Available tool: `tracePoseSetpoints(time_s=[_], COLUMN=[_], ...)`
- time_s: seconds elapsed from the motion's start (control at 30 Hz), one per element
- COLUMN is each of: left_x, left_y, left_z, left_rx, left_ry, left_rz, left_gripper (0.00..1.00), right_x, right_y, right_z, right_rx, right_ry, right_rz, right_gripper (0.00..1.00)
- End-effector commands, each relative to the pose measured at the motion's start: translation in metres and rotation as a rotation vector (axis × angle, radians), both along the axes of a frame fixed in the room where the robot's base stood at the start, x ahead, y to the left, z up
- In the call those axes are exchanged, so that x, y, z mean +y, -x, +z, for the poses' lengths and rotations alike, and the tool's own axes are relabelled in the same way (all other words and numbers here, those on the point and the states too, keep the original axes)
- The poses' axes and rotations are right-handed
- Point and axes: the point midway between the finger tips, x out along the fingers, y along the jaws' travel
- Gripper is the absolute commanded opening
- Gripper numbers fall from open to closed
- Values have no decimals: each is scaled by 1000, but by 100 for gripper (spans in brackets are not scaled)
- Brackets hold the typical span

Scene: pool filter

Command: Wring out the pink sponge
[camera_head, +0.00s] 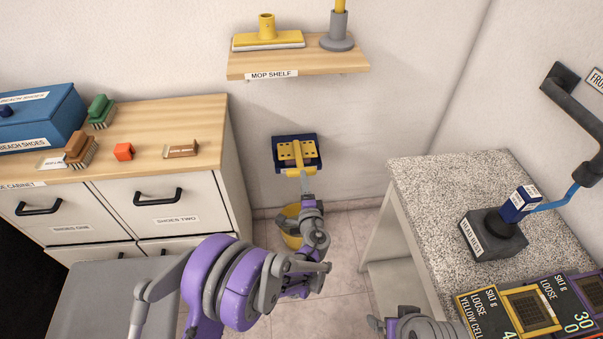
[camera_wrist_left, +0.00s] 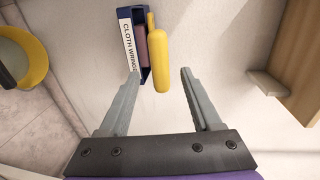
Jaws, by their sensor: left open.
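The cloth wringer (camera_head: 279,148) is a dark blue box on the back wall with a yellow plate and a yellow handle (camera_head: 298,155). In the left wrist view, the wringer (camera_wrist_left: 131,20) shows a pinkish strip (camera_wrist_left: 143,55) inside; I cannot tell whether this is the sponge. My left gripper (camera_head: 306,182) is just in front of the wringer, its fingers open. In the left wrist view, the yellow handle (camera_wrist_left: 160,50) reaches toward the gap between the left gripper's fingertips (camera_wrist_left: 159,72). No clear pink sponge shows elsewhere. My right gripper's fingers are out of view.
A yellow bucket (camera_head: 289,238) stands on the floor below the wringer, partly hidden by my arm. A wooden-topped cabinet (camera_head: 145,118) is at left, a speckled counter (camera_head: 447,182) at right. The mop shelf (camera_head: 340,62) hangs above the wringer.

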Motion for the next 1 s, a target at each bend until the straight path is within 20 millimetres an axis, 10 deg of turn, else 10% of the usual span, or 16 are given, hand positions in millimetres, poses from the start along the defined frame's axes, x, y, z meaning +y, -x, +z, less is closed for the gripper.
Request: tracePoseSetpoints(time_s=[0.3,0.73,1.0], left_x=[10,12,12], left_y=[-51,-60,-60], left_z=[-8,-9,-9], left_rx=[1,1,1], left_ry=[0,1,1], left_rz=[1,0,0], left_gripper=[65,65,16], right_x=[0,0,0], right_y=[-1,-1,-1], right_z=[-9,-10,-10], right_rx=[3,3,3], right_ry=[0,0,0], right_rz=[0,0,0], right_gripper=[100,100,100])
